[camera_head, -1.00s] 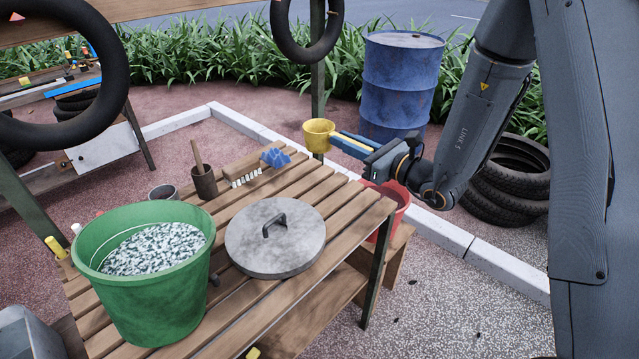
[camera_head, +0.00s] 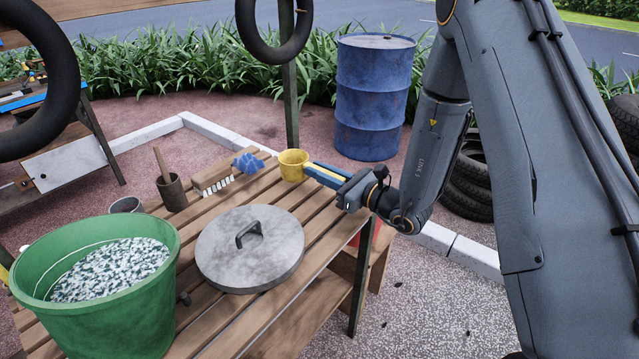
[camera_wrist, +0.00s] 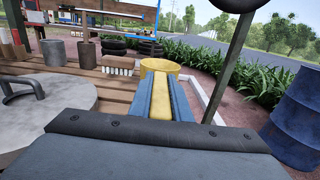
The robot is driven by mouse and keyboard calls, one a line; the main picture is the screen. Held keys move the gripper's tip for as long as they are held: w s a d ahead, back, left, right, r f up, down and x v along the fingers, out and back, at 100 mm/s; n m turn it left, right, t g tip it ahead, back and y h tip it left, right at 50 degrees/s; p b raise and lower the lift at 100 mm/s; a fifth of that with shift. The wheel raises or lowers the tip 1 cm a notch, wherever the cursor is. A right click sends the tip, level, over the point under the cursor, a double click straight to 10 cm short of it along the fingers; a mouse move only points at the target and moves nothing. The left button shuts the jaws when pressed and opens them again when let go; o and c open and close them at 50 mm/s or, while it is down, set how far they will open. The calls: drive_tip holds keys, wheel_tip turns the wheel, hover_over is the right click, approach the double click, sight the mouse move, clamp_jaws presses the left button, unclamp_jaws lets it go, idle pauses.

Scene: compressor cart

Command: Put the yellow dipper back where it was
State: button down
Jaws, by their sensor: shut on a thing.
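The yellow dipper (camera_head: 292,164) is a small cup with a yellow handle, at the far right corner of the slatted wooden bench (camera_head: 325,208). My gripper (camera_head: 327,174) is shut on its handle, coming from the right. The cup is upright, at or just above the slats; I cannot tell whether it touches them. In the wrist view, the dipper's cup (camera_wrist: 160,67) shows ahead, with its handle running back between my gripper's blue fingers (camera_wrist: 160,100).
A grey lid (camera_head: 250,252) and a green bucket (camera_head: 105,300) of gravel stand nearer. A brown pot (camera_head: 172,192) with a stick is further left. A blue drum (camera_head: 372,100) stands behind the bench.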

sight(305, 176)
drive_tip(key=shift+f, duration=1.95)
drive_tip(key=shift+f, duration=0.2)
drive_tip(key=c, duration=1.6)
unclamp_jaws()
drive_tip(key=shift+c, duration=0.2)
drive_tip(key=shift+r, duration=0.25)
drive_tip(key=b+v, duration=0.1)
drive_tip(key=v, duration=1)
drive_tip(key=shift+s+d, duration=0.2)
drive_tip(key=shift+d, duration=0.15)
drive_tip(key=shift+s+d, duration=0.1)
drive_tip(key=shift+s, duration=0.05)
